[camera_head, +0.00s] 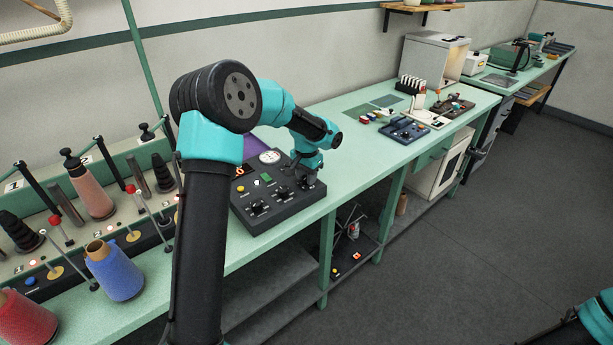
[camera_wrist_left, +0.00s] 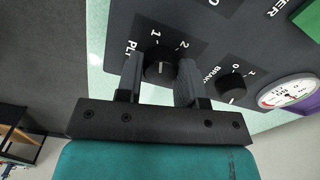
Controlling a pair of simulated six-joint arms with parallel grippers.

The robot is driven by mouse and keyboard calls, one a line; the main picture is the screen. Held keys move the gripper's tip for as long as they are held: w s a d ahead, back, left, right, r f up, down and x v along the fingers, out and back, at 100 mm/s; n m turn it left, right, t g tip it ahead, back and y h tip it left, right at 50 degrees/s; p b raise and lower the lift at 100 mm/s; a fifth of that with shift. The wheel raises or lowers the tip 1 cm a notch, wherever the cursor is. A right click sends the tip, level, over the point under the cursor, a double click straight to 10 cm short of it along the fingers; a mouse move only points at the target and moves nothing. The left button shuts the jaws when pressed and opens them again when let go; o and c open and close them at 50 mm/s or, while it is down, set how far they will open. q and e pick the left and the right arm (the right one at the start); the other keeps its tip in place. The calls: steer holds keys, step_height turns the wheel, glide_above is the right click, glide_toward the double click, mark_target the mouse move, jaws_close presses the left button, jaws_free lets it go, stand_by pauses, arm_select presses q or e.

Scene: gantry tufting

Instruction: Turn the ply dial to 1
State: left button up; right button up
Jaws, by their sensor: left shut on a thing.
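The ply dial (camera_wrist_left: 160,66) is a black knob on the dark control panel, with the numbers 1 and 2 beside it in the left wrist view. A short white line shows on the knob; which number it points to is hard to tell. My left gripper (camera_wrist_left: 158,82) is shut on the dial, one finger on each side. In the head view my left gripper (camera_head: 309,182) is at the right end of the control panel (camera_head: 283,207) and hides the dial there. My right gripper is out of view.
A brake dial (camera_wrist_left: 232,84) and a round gauge (camera_wrist_left: 288,92) sit beside the ply dial. Further knobs (camera_head: 258,208) are on the panel's left. Yarn cones, including a blue one (camera_head: 115,272), stand left on the green bench. The bench right of the panel (camera_head: 350,150) is clear.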

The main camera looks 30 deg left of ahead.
arm_select(q)
steer(key=shift+n, duration=1.1)
steer(key=o, duration=0.9)
steer(key=shift+r, duration=0.1)
step_height(320, 180, up, 17)
steer(key=shift+r, duration=0.1)
